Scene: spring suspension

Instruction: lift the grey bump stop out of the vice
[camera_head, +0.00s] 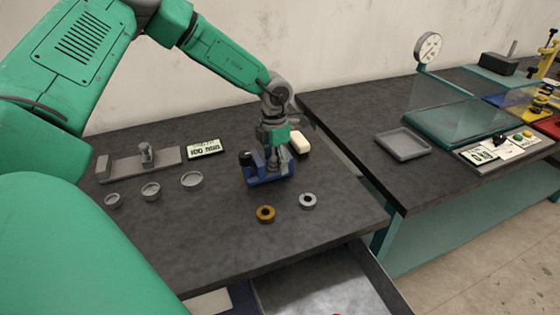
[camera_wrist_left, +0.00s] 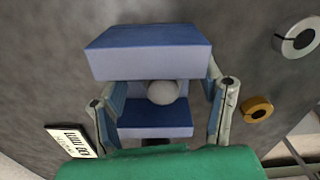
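The blue vice (camera_head: 268,180) stands on the dark table, and its two jaws fill the middle of the left wrist view (camera_wrist_left: 150,55). The grey bump stop (camera_wrist_left: 163,92) shows there as a round grey top between the jaws; in the head view it is hidden by my gripper. My left gripper (camera_head: 272,150) points down over the vice. In the wrist view its fingers (camera_wrist_left: 165,100) stand apart, one on each side of the bump stop, with gaps between. My right gripper is in neither view.
A gold ring (camera_head: 265,213) and a silver ring (camera_head: 308,200) lie before the vice. A white block (camera_head: 300,143) is behind it. Small grey dishes (camera_head: 151,191) and a display (camera_head: 203,149) are to the left. A second table holds a grey tray (camera_head: 403,144).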

